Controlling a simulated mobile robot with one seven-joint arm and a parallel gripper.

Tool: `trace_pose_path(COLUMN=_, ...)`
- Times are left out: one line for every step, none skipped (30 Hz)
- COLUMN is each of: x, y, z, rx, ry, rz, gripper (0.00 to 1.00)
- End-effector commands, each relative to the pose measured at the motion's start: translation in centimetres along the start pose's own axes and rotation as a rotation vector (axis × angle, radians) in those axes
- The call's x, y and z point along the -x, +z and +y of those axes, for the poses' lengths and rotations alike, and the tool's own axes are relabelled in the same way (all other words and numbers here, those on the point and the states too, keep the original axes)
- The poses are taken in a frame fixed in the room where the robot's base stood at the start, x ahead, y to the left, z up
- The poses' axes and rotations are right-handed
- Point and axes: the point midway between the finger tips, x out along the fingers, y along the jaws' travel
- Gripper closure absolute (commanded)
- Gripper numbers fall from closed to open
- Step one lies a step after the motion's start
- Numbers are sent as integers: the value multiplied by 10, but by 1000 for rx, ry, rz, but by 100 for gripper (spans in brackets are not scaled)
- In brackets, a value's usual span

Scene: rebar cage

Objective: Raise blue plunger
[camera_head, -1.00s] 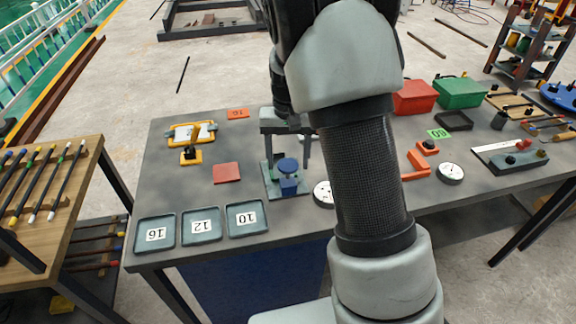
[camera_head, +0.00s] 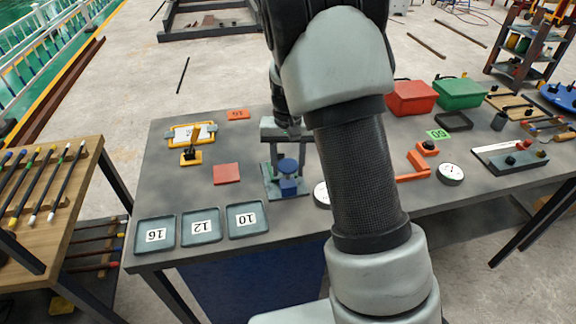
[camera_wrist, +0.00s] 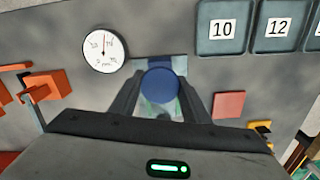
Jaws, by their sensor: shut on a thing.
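The blue plunger (camera_head: 287,166) stands on a small green-grey base plate (camera_head: 272,191) on the grey table. In the wrist view its round blue top (camera_wrist: 161,85) sits between the fingers. My gripper (camera_head: 287,160) comes down over it from above, and the wrist view shows the gripper (camera_wrist: 160,92) with a finger on each side of the blue top. It is shut on the plunger. How high the plunger stands in its base is hard to tell, since my fingers and wrist partly cover it.
Trays marked 10 (camera_head: 247,219), 12 (camera_head: 201,227) and 16 (camera_head: 155,234) line the front edge. A red square (camera_head: 226,174) lies left of the plunger. A round dial (camera_wrist: 104,49) lies close beside it. Orange brackets (camera_head: 412,167) stand to the right.

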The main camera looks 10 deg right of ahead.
Motion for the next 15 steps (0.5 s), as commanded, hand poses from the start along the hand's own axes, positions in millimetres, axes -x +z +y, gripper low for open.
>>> trace_pose_path(x=10, y=-1, z=0, rx=-1, ry=-1, rz=2, gripper=98)
trace_pose_path(x=14, y=-1, z=0, rx=-1, ry=-2, rz=2, gripper=98)
trace_pose_path(x=19, y=-1, z=0, rx=-2, ry=-1, rz=3, gripper=98)
trace_pose_path(x=21, y=-1, z=0, rx=-1, ry=-1, rz=3, gripper=98)
trace_pose_path(x=21, y=-1, z=0, rx=-1, ry=0, rz=3, gripper=98)
trace_pose_path(x=20, y=-1, z=0, rx=-1, ry=0, rz=3, gripper=98)
trace_pose_path(x=19, y=-1, z=0, rx=-1, ry=0, rz=3, gripper=98)
trace_pose_path(x=19, y=-1, z=0, rx=-1, ry=0, rz=4, gripper=98)
trace_pose_path(x=20, y=-2, z=0, rx=-1, ry=-1, rz=5, gripper=98)
trace_pose_path(x=20, y=-2, z=0, rx=-1, ry=-1, rz=5, gripper=98)
trace_pose_path(x=20, y=-2, z=0, rx=-1, ry=-1, rz=6, gripper=98)
trace_pose_path(x=21, y=-2, z=0, rx=0, ry=-1, rz=6, gripper=54)
trace_pose_path(x=21, y=-2, z=0, rx=0, ry=-1, rz=7, gripper=49)
trace_pose_path(x=21, y=-2, z=0, rx=0, ry=-1, rz=7, gripper=44)
trace_pose_path(x=20, y=-2, z=0, rx=0, ry=-1, rz=6, gripper=39)
